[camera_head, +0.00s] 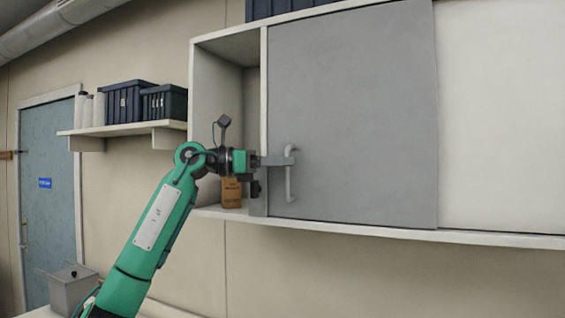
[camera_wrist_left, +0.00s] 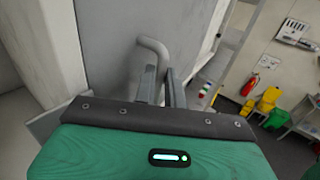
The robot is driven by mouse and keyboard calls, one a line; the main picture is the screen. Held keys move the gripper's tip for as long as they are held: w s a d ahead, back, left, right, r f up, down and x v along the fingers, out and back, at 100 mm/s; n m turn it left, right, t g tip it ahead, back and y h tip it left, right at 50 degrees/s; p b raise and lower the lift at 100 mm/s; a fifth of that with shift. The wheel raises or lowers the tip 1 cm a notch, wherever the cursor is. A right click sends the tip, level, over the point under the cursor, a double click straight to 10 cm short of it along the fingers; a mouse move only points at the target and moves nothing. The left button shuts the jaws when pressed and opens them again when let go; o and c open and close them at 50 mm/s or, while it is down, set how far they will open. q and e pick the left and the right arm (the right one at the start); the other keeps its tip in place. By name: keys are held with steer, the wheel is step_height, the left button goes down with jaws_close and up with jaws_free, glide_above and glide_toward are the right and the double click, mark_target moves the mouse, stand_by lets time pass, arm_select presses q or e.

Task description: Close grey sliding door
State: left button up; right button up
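The grey sliding door (camera_head: 360,110) covers the middle of the white wall cabinet (camera_head: 350,230). The cabinet's left compartment (camera_head: 215,100) is uncovered. A grey bar handle (camera_head: 289,185) stands upright near the door's left edge. My left gripper (camera_head: 288,160) is at the handle's upper part, its fingers pointing right. In the left wrist view the handle (camera_wrist_left: 152,46) runs down to the two fingers (camera_wrist_left: 160,85), which have a narrow gap between them. The handle's lower part is hidden there, so I cannot tell whether they grip it. My right gripper is not in view.
A small brown box (camera_head: 232,193) stands in the open compartment. Dark blue crates (camera_head: 128,102) and white containers (camera_head: 93,110) sit on a shelf (camera_head: 120,129) to the left. A grey box (camera_head: 72,288) is at lower left. The wall below the cabinet is clear.

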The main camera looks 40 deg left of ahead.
arm_select(q)
steer(key=o, duration=0.3)
steer(key=shift+a+r, duration=0.1)
steer(key=shift+a, duration=0.1)
steer(key=shift+o, duration=0.4)
steer(key=shift+s+a, duration=0.1)
steer(key=shift+a, duration=0.05)
steer(key=b+v, duration=0.4)
steer(key=v, duration=1)
